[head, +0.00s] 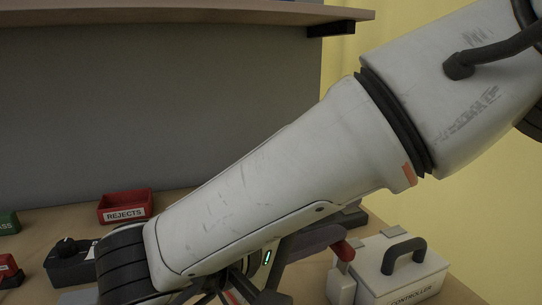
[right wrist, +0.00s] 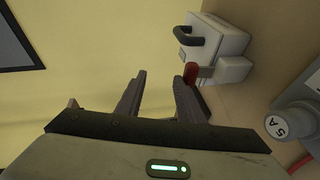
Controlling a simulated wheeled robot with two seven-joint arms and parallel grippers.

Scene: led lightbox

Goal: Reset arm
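My right arm crosses the head view from the upper right. Its gripper (head: 300,264) is low in the picture, partly hidden by the arm. In the right wrist view the two dark fingers (right wrist: 160,80) are apart with nothing between them. A white box labelled CONTROLLER (head: 405,285) with a dark handle stands just right of the gripper; it also shows in the right wrist view (right wrist: 217,45). A red knob (head: 343,250) on a small white block sits beside the box, close to one fingertip; I cannot tell whether they touch. My left gripper is not in view.
A red REJECTS bin (head: 125,206) stands on the table at the left. A dark device (head: 70,262) and a green bin (head: 8,223) are near it. A shelf (head: 180,14) overhangs at the top. A grey device (right wrist: 295,115) is at right in the right wrist view.

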